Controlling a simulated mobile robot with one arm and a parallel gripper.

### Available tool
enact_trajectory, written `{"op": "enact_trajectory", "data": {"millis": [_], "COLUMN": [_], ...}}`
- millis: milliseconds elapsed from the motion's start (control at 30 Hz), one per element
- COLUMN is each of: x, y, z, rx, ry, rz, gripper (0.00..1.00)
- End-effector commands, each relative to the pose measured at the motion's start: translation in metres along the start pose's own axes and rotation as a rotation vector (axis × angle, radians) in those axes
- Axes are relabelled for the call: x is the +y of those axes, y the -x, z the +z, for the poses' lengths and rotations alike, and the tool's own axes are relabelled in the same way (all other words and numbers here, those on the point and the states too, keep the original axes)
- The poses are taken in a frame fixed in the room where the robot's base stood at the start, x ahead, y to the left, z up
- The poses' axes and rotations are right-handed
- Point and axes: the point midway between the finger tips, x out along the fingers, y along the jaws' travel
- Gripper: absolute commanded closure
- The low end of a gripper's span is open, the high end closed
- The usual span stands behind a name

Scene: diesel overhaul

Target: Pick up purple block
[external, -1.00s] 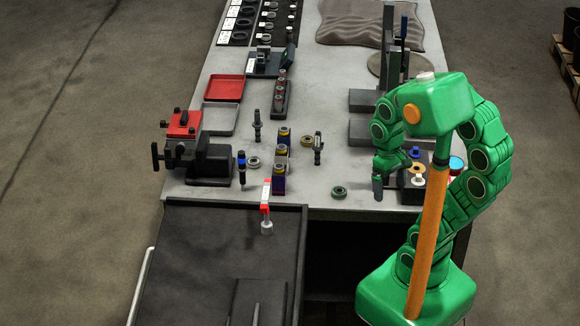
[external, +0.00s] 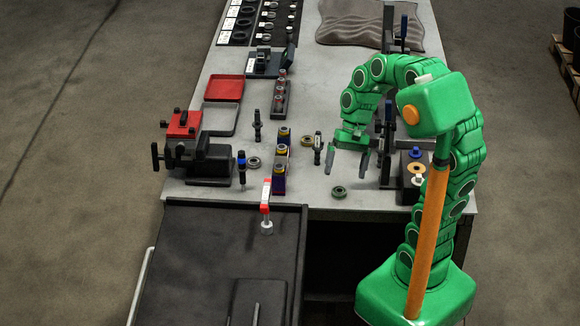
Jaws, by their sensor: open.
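The gripper is apart from the block.
An upright dark part (external: 317,148) stands between the block and my gripper. A green ring (external: 339,193) lies near the front edge. A red-topped vise (external: 184,124) is at left. A black fixture (external: 412,185) stands at right.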

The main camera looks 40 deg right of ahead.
Motion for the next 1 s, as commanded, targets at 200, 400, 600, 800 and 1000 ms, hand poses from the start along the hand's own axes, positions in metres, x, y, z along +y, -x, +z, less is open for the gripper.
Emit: {"op": "enact_trajectory", "data": {"millis": [200, 400, 600, 800, 1000], "x": [-0.041, -0.075, -0.103, -0.123, -0.131], "y": [0.004, 0.013, 0.025, 0.038, 0.046], "z": [-0.037, -0.076, -0.122, -0.169, -0.199], "rx": [-0.083, -0.164, -0.255, -0.349, -0.411], "ry": [-0.207, -0.398, -0.591, -0.767, -0.875], "rz": [-0.139, -0.264, -0.387, -0.497, -0.562], "gripper": [0.0, 0.0, 0.0, 0.0, 0.0]}}
